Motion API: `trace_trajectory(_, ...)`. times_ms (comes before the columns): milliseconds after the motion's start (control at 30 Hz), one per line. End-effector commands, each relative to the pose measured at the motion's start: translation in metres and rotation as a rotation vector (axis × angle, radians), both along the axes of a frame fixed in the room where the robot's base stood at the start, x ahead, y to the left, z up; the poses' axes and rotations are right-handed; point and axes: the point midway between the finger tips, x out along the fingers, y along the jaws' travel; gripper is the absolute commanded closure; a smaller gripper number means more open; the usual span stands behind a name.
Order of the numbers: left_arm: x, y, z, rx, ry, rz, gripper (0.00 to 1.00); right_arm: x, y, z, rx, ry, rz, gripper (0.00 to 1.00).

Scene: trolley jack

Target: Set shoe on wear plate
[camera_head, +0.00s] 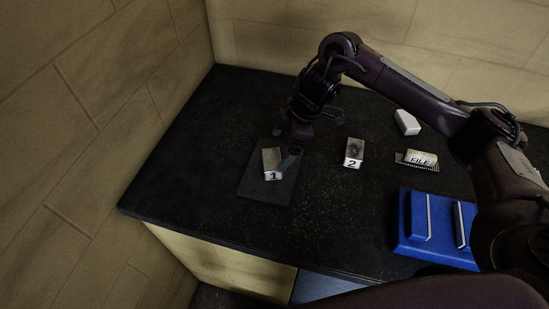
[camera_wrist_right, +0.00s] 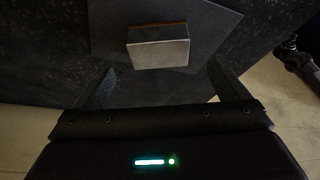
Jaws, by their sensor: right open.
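A small metal block labelled 1 (camera_head: 272,162) sits on a flat dark grey plate (camera_head: 252,188) at the left of the black bench. I take these for the shoe and the wear plate, but neither is named by a label. My right gripper (camera_head: 284,145) is just behind and to the right of block 1, open and empty. In the right wrist view the block (camera_wrist_right: 160,54) lies on the plate (camera_wrist_right: 108,25), just ahead of the gap between the open fingers (camera_wrist_right: 159,72), with space on both sides. My left gripper is out of view.
A similar block labelled 2 (camera_head: 354,151) stands to the right. Beyond it are a white block (camera_head: 407,122), a piece labelled FILE (camera_head: 421,159) and a blue fixture (camera_head: 403,240) with two raised parts. The bench front (camera_head: 330,245) is clear. Walls close the left and back.

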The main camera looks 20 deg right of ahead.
Motion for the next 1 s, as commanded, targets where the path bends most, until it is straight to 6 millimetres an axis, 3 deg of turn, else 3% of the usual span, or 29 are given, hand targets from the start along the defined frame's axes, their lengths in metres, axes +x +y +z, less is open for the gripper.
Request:
trace_trajectory(100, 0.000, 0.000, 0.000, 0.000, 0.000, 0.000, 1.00, 0.000, -0.010, 0.026, -0.003, -0.007, 0.000, 0.06)
trace_trajectory(333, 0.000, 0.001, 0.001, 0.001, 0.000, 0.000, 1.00, -0.003, -0.020, 0.049, -0.002, -0.003, 0.000, 0.06)
trace_trajectory(1000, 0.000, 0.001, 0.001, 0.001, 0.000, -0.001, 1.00, -0.004, -0.021, 0.053, 0.000, 0.000, 0.000, 0.06)
